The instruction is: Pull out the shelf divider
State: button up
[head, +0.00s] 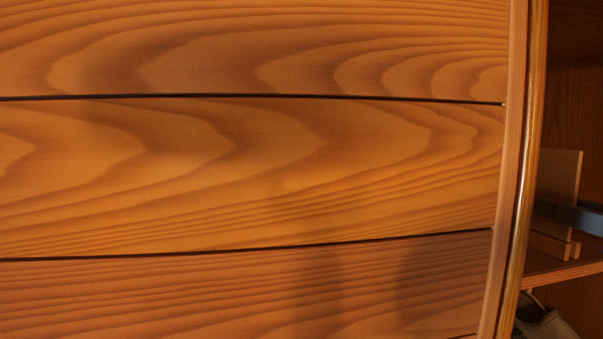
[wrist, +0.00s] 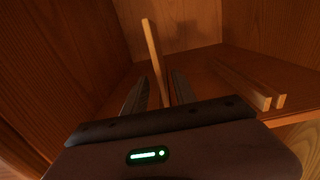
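The shelf divider (wrist: 153,50) is a thin, light wooden board standing upright on the cabinet shelf. In the wrist view my gripper (wrist: 160,90) reaches into the compartment with one finger on each side of it. Gaps show between the board and both fingers, so the gripper looks open around it and not clamped. In the head view the divider (head: 562,172) stands at the right, behind the wooden cabinet edge. A grey part of my gripper (head: 572,214) crosses in front of its lower part. The divider's lower near end is partly hidden.
Two low wooden strips (wrist: 250,88) lie on the shelf (wrist: 215,72), right of my gripper. A side wall (wrist: 60,50) rises at the left. A large wooden panel front (head: 250,170) fills most of the head view. A pale object (head: 540,322) sits below the shelf.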

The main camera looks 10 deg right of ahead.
jog(key=w, duration=0.2)
jog(key=w+p, duration=0.1)
jog(key=w, duration=0.4)
jog(key=shift+w+a+r+p, duration=0.1)
jog(key=shift+w+r+p, duration=0.1)
jog(key=shift+r+p, duration=0.15)
jog(key=shift+s, duration=0.1)
jog(key=shift+s+a, duration=0.1)
jog(key=shift+s, duration=0.05)
jog(key=c, duration=0.4)
grip_shut()
